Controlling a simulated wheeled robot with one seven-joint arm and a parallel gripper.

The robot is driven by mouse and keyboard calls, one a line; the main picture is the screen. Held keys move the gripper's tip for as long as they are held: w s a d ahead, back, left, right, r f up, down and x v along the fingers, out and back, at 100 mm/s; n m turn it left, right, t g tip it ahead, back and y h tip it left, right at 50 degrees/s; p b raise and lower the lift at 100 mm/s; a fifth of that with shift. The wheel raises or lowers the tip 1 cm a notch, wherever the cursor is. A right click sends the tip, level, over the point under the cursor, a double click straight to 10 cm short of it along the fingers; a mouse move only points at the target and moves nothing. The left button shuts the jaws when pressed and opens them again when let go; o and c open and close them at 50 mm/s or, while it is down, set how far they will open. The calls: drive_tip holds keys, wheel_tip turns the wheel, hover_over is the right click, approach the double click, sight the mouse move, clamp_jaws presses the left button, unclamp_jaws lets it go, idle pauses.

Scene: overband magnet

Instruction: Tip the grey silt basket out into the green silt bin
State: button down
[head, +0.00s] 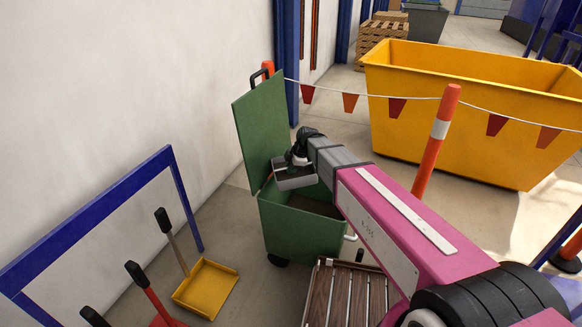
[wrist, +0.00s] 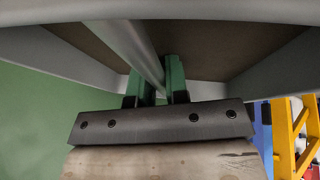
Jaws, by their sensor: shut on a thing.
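The green silt bin (head: 298,232) stands on the floor with its lid (head: 262,130) swung up at the back left. Dark brown matter shows inside its mouth. The grey silt basket (head: 296,180) hangs above the bin opening, beside the raised lid, and looks about level. My gripper (head: 297,163) is above the basket. In the wrist view its green fingers (wrist: 156,84) are shut on the basket's grey bar handle (wrist: 135,45). Brown silt (wrist: 205,50) shows inside the basket there. The basket's underside is hidden.
An orange post (head: 436,140) with flag bunting and a yellow skip (head: 450,110) stand behind. A blue rack frame (head: 90,215) and a yellow shovel (head: 206,287) are at left, by the wall.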

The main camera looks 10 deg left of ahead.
drive_tip(key=g+y, duration=0.1)
drive_tip(key=y, duration=0.3)
drive_tip(key=shift+w+a+r+g, duration=0.2)
drive_tip(key=shift+a+g, duration=0.15)
drive_tip(key=shift+g, duration=0.05)
drive_tip(key=d+y, duration=0.1)
drive_tip(key=w+d+r+g+y, duration=0.1)
drive_tip(key=y, duration=0.1)
drive_tip(key=d+m+g+y, duration=0.1)
drive_tip(key=shift+w+d+r+y, duration=0.2)
drive_tip(key=shift+w+d+y, duration=0.1)
drive_tip(key=shift+w+y, duration=0.1)
drive_tip(key=shift+w+d+r+g+y, duration=0.2)
drive_tip(key=shift+d+r+g+y, duration=0.25)
drive_tip(key=shift+y, duration=0.45)
drive_tip(key=shift+w+d+r+g+y, duration=0.15)
drive_tip(key=shift+d+r+y, duration=0.1)
drive_tip(key=shift+d+y, duration=0.5)
drive_tip(key=shift+a, duration=0.15)
